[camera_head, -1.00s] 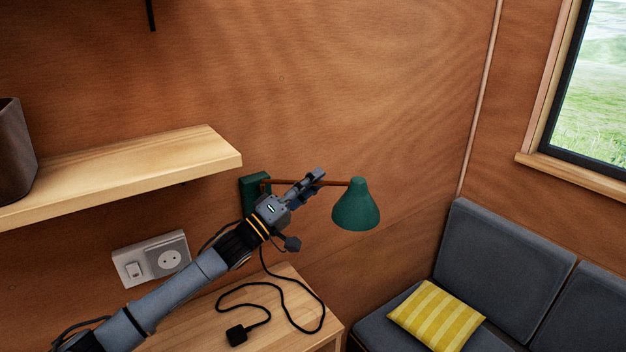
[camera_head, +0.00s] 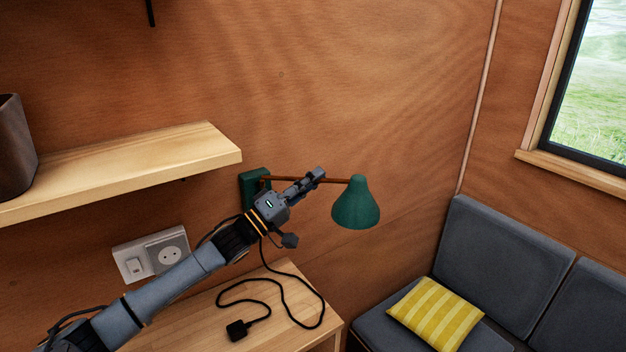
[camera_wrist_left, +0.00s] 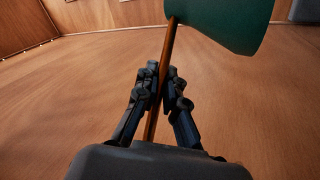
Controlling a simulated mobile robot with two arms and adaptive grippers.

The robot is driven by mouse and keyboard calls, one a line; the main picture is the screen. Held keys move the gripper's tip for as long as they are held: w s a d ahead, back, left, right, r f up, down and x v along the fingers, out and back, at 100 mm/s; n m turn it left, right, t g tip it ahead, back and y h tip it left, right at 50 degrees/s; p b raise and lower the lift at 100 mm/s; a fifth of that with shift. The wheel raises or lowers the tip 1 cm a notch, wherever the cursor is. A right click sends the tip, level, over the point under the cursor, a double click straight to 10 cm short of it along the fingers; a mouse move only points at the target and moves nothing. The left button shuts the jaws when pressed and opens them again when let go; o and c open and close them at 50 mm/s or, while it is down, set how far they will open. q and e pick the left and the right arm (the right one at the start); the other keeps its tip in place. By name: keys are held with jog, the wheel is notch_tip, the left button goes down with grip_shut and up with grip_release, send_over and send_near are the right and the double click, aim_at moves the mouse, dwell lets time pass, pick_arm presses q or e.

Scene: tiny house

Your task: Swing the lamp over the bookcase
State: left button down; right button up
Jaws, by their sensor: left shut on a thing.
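The lamp has a green cone shade (camera_head: 356,205), a thin brown arm (camera_head: 336,181) and a green wall mount (camera_head: 250,190). Its arm reaches right from the mount, and the shade hangs at the right end. My left gripper (camera_head: 314,176) is shut on the lamp arm, between mount and shade. In the left wrist view, the brown arm (camera_wrist_left: 169,52) runs between the two fingers (camera_wrist_left: 161,92), with the green shade (camera_wrist_left: 225,22) beyond them. The wooden top (camera_head: 200,315) at lower middle may be the bookcase; most of it is out of frame. My right gripper is not in view.
A wooden shelf (camera_head: 120,172) with a dark container (camera_head: 14,150) is left of the lamp. A black cord with a plug (camera_head: 237,330) lies on the wooden top. A grey sofa (camera_head: 505,265) with a yellow striped cushion (camera_head: 437,313) stands right. The wall above the lamp is clear.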

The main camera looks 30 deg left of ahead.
pick_arm(q)
jog(key=shift+s+d+f+m+g+h+b, duration=0.1)
jog(key=shift+s+d+m+g+h+b, duration=0.25)
jog(key=shift+s+m+g+h, duration=0.95)
jog(key=shift+s+d+r+m+g+h+b, duration=0.1)
jog(key=shift+s+m+g+h+b, duration=0.65)
jog(key=shift+h, duration=1)
jog(key=shift+s+d+f+m+g+h+b, duration=0.1)
jog(key=shift+s+d+m+g+h, duration=0.15)
jog(key=shift+s+m+g+h, duration=0.9)
jog(key=shift+w+n+g+h, duration=0.3)
jog(key=shift+w+h, duration=0.15)
jog(key=shift+h, duration=0.05)
jog(key=c, duration=1.4)
grip_release()
